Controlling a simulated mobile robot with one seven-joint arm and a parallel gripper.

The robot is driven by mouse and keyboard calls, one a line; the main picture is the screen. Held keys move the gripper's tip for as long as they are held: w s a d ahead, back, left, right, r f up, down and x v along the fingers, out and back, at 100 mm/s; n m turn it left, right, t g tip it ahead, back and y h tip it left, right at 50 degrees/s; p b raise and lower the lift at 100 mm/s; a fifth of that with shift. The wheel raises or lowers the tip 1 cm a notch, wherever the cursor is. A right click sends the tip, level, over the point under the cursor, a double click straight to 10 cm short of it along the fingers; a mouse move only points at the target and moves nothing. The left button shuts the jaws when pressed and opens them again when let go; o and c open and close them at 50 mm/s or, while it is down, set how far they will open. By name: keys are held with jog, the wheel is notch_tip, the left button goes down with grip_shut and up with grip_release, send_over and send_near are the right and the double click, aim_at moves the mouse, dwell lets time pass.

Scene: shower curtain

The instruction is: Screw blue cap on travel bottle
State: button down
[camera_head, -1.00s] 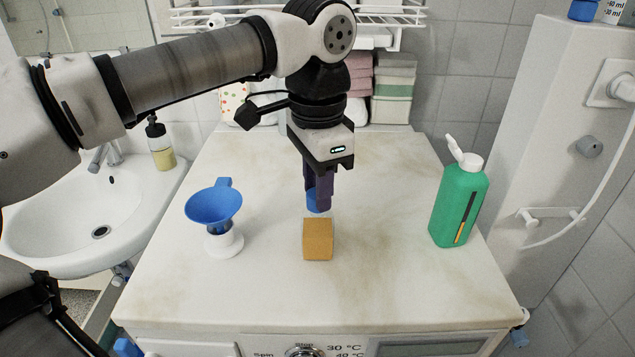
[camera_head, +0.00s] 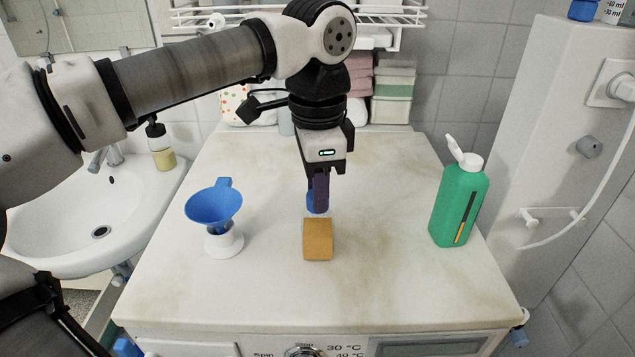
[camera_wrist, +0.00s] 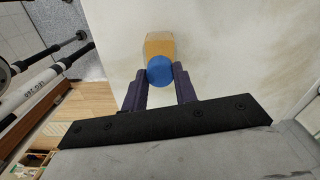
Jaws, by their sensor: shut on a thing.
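My gripper (camera_head: 319,205) is shut on a round blue cap (camera_wrist: 160,71). In the wrist view the cap lies between the two dark purple fingertips. In the head view the cap is partly hidden by a finger and shows just behind or above an orange-brown block-like object (camera_head: 318,240). I cannot tell whether they touch. The wrist view shows the same block just beyond the cap (camera_wrist: 159,44). A blue funnel (camera_head: 214,208) sits on a small white base or container (camera_head: 224,243). I cannot tell which object is the travel bottle.
The objects stand on a pale worktop (camera_head: 390,290) above a washing machine. A green bottle with an open flip lid (camera_head: 458,207) is at the right. A sink (camera_head: 90,220) is at the left. A marked container (camera_head: 612,10) stands on the upper right ledge. The worktop's front is clear.

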jog(key=shift+m, duration=1.1)
jog(key=m, duration=0.4)
jog(key=shift+m, duration=0.4)
jog(key=m, duration=0.4)
jog(key=shift+m+p, duration=0.35)
jog(key=shift+m, duration=0.05)
jog(key=shift+m, duration=0.7)
jog(key=m, duration=0.3)
jog(key=shift+f+m, duration=0.1)
jog(key=shift+m, duration=0.2)
